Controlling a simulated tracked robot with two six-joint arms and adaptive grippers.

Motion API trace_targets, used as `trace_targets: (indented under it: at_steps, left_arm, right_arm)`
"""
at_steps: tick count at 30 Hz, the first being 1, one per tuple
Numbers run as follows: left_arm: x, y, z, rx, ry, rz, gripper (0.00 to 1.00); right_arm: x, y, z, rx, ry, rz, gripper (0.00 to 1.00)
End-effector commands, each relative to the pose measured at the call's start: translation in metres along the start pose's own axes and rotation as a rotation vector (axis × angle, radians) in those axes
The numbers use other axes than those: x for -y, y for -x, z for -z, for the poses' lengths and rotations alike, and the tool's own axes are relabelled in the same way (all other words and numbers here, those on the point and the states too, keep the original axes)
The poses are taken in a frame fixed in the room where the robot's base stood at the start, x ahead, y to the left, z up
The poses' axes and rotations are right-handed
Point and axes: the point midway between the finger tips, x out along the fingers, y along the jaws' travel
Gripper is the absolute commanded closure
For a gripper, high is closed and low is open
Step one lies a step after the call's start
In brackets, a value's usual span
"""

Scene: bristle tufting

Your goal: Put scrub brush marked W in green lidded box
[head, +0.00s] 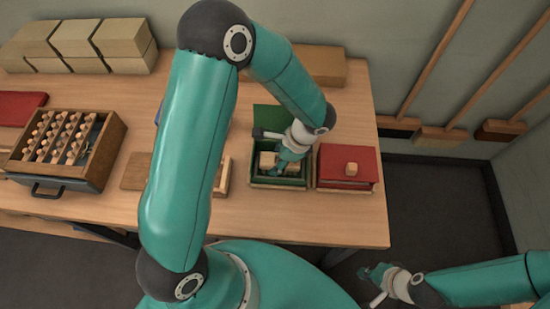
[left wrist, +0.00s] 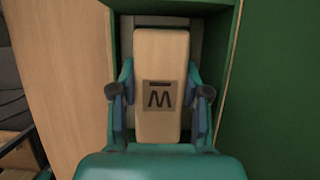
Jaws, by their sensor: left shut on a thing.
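A pale wooden scrub brush (left wrist: 161,55) fills the middle of the left wrist view. In the head view my left gripper (head: 283,167) reaches down into the green box (head: 280,187), whose green lid (head: 272,116) stands open at the back. The brush is within the box walls; whether it touches the floor I cannot tell. My right gripper (head: 373,285) is open and empty, off the table's front edge.
A red box (head: 347,160) with a shut, knobbed lid stands right of the green box. A wooden tray of pegs (head: 115,150) stands at left. Pale blocks (head: 95,40) line the back. My left arm hides the table's middle.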

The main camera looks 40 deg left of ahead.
Motion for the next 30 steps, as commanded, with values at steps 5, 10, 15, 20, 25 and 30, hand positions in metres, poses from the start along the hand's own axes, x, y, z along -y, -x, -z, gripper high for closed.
trace_targets:
  at_steps: [5,10,15,20,25,30]
  left_arm:
    - [0.000,0.000,0.000,0.000,0.000,0.001,0.91]
    - [0.000,-0.001,0.001,0.000,0.000,0.001,0.47]
    - [0.000,-0.001,0.001,0.000,0.000,0.001,0.43]
    - [0.000,-0.001,0.000,0.000,0.000,0.001,0.43]
    - [0.000,0.011,-0.002,-0.001,0.000,0.002,0.43]
    - [0.001,0.042,-0.003,-0.002,-0.001,0.003,0.43]
  right_arm:
    - [0.000,0.000,0.000,0.000,0.000,0.000,1.00]
    - [-0.001,-0.002,0.000,0.000,0.000,0.000,1.00]
    - [-0.001,-0.002,0.000,0.000,0.000,0.000,1.00]
    - [-0.001,-0.001,0.000,0.000,0.000,0.000,1.00]
    - [0.003,0.008,0.000,0.000,0.000,0.000,1.00]
    - [0.011,0.029,0.000,0.000,0.000,0.000,1.00]
